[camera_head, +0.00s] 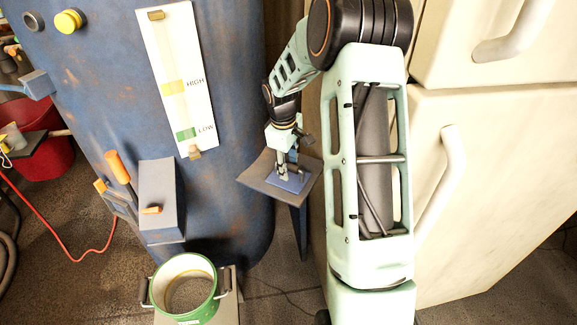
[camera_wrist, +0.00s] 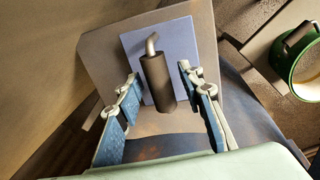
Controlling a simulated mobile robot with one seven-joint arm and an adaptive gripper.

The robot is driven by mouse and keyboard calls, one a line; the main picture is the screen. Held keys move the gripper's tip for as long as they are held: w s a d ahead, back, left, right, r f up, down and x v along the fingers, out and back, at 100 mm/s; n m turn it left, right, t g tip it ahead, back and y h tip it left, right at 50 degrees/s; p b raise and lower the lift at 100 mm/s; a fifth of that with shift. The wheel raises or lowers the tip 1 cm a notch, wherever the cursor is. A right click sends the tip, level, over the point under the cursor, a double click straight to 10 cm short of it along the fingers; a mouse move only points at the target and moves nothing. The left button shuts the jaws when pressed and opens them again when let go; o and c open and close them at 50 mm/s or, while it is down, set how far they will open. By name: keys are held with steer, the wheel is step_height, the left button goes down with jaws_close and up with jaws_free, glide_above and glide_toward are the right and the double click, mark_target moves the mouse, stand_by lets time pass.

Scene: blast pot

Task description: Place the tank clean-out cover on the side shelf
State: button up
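The tank clean-out cover is a flat blue plate (camera_head: 291,184) with a dark, thick handle and a bent metal rod. It appears to lie flat on the grey side shelf (camera_head: 256,184), beside the blue tank. In the wrist view the cover (camera_wrist: 184,38) sits within the edges of the shelf (camera_wrist: 103,43). My gripper (camera_head: 284,168) is just above the cover, pointing down. In the wrist view my gripper (camera_wrist: 158,76) has its fingers apart, one on each side of the handle, with a gap visible on both sides. The shelf's underside is hidden.
The blue tank (camera_head: 105,90) with a HIGH/LOW gauge (camera_head: 178,75) stands left of the shelf. A cream cabinet (camera_head: 500,190) with handles is close on the right. A red bucket (camera_head: 45,160) is far left.

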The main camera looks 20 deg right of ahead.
step_height(320, 180, up, 12)
steer(key=s+a+p, duration=0.1)
steer(key=p, duration=0.1)
steer(key=shift+a+f+p, duration=0.15)
steer(key=shift+f+p, duration=0.05)
steer(key=shift+p, duration=0.1)
